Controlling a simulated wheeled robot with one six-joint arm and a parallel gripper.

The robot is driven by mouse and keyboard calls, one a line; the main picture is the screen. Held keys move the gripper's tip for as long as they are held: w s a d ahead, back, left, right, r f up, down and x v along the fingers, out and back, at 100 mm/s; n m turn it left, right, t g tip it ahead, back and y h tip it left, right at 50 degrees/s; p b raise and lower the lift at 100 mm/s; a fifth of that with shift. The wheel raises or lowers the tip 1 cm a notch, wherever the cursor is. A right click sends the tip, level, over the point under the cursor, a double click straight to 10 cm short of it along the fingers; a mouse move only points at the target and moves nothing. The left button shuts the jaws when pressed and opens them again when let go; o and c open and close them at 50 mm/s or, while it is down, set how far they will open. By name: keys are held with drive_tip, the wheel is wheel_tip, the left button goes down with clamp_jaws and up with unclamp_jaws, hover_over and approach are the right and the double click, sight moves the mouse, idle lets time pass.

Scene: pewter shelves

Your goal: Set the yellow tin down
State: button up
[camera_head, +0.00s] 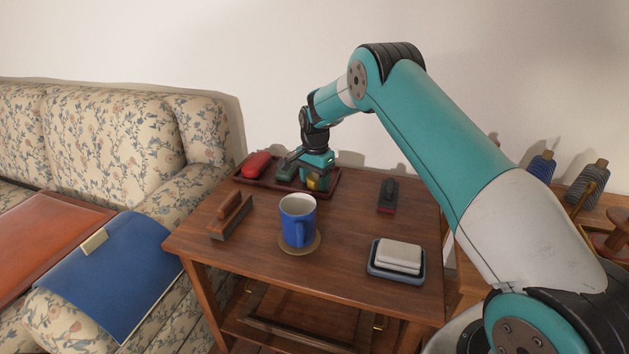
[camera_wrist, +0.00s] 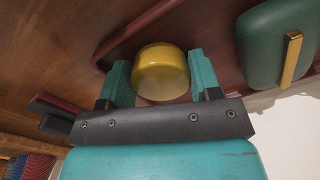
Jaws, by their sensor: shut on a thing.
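My gripper (camera_head: 314,184) points down over the right part of a dark red-brown tray (camera_head: 265,186) at the back of the wooden table. It is shut on the yellow tin (camera_head: 314,182), a short round tin. In the wrist view the tin (camera_wrist: 162,70) sits between the two teal fingers of my gripper (camera_wrist: 162,82), with the tray's rim (camera_wrist: 125,40) behind it. I cannot tell whether the tin's base touches the tray. A red case (camera_head: 256,164) and a green case (camera_head: 286,171) with a gold clasp (camera_wrist: 292,60) lie in the tray, left of the gripper.
A blue mug (camera_head: 297,222) on a coaster (camera_head: 300,246) stands mid-table. The tabletop between these is bare.

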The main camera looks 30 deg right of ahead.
sight(315, 177)
drive_tip(key=o, duration=0.7)
drive_tip(key=shift+c, duration=0.2)
wheel_tip(315, 177, up, 12)
drive_tip(key=p, duration=0.3)
drive_tip(key=s+a+r+n, duration=0.5)
drive_tip(key=s+a+r, duration=0.1)
drive_tip(key=a+r, duration=0.15)
drive_tip(key=s+a+r+n+y, duration=0.1)
drive_tip(key=s+a+r+n, duration=0.15)
drive_tip(key=s, duration=0.45)
drive_tip(key=s+a+r+n+y, duration=0.1)
drive_tip(key=s+a+r+n, duration=0.1)
drive_tip(key=s+a+n, duration=0.3)
drive_tip(key=s+a+r+n+y, duration=0.1)
drive_tip(key=s+a+r+n, duration=0.15)
drive_tip(key=s, duration=0.55)
drive_tip(key=s+a+n, duration=0.1)
drive_tip(key=s+n, duration=0.2)
drive_tip(key=s, duration=0.5)
drive_tip(key=s+a+n+y, duration=0.1)
drive_tip(key=s+n, duration=0.1)
drive_tip(key=s, duration=0.6)
drive_tip(key=shift+a+f+n, duration=0.25)
drive_tip(key=shift+a+n, duration=0.15)
